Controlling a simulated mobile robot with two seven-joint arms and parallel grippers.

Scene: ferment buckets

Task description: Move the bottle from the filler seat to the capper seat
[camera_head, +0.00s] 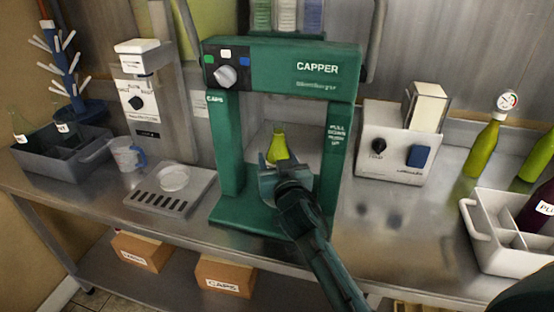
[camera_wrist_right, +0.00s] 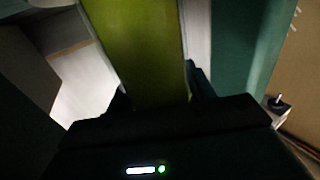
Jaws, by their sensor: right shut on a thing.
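A yellow-green bottle (camera_head: 278,145) stands upright inside the frame of the green capper (camera_head: 283,64), between its two posts. My right gripper (camera_head: 283,172) reaches in from the front and is shut on the bottle; it hides the bottle's lower part, so I cannot tell whether the base touches the seat. In the right wrist view the bottle (camera_wrist_right: 137,45) fills the space between the fingers. The filler (camera_head: 145,95) stands left of the capper, and a round clear seat (camera_head: 173,178) on its base holds no bottle. My left gripper is not in view.
A grey box (camera_head: 395,143) with a knob stands right of the capper. Green bottles (camera_head: 482,150) and a white divided crate (camera_head: 488,235) are at the right. A measuring jug (camera_head: 125,154) and a dark crate (camera_head: 65,160) are at the left. The counter right of the capper's base is clear.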

